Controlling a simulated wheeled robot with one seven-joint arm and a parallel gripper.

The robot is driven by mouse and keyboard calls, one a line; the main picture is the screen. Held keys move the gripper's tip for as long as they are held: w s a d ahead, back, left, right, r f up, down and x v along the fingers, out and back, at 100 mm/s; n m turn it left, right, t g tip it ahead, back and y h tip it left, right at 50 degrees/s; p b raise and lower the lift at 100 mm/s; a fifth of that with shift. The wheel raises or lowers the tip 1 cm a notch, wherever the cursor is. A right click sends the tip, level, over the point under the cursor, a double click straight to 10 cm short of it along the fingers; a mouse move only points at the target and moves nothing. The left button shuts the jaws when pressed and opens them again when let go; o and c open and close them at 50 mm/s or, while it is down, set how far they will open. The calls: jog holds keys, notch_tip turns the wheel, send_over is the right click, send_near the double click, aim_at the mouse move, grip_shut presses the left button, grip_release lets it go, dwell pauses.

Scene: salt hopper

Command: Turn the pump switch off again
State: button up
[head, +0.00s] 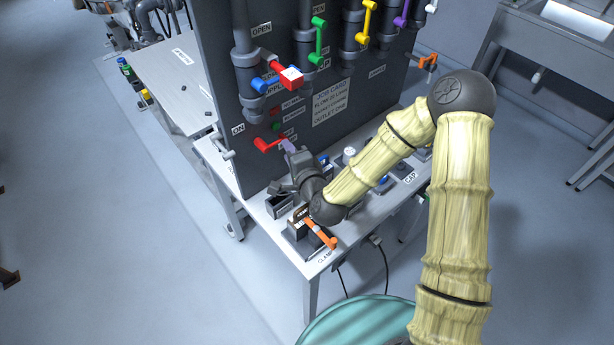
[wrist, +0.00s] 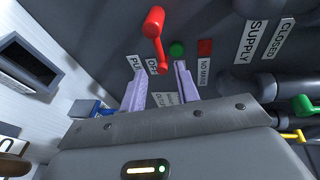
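The pump switch is a red lever (head: 267,145) low on the dark panel. It also shows in the wrist view (wrist: 155,25), with its thick end at the top, away from my gripper, and its thin end lower down. Labels beside it seem to read PUMP (wrist: 136,64) and OFF (wrist: 152,66). My gripper (wrist: 159,72) is open, with its two lavender fingers apart and nothing held. The lever's thin end appears between the fingertips in the picture; I cannot tell whether they touch. In the head view my gripper (head: 288,146) is just right of the lever.
A green lamp (wrist: 177,48) and a red one (wrist: 205,47) sit beside the lever. An orange clamp handle (head: 321,234) is on the bench below my wrist.

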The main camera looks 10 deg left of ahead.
jog(key=p+v, duration=0.2)
jog(key=v, duration=0.1)
jog(key=p+v, duration=0.1)
jog(key=v, duration=0.1)
jog(key=shift+d+r, duration=0.15)
jog(key=shift+r, duration=0.15)
jog(key=shift+p, duration=0.55)
jog(key=p+v, duration=0.1)
jog(key=p, duration=0.1)
jog(key=p+v, duration=0.2)
jog(key=p, duration=0.1)
jog(key=p+v, duration=0.2)
jog(key=p, duration=0.1)
jog(key=shift+s+f, duration=0.25)
jog(key=shift+f, duration=0.1)
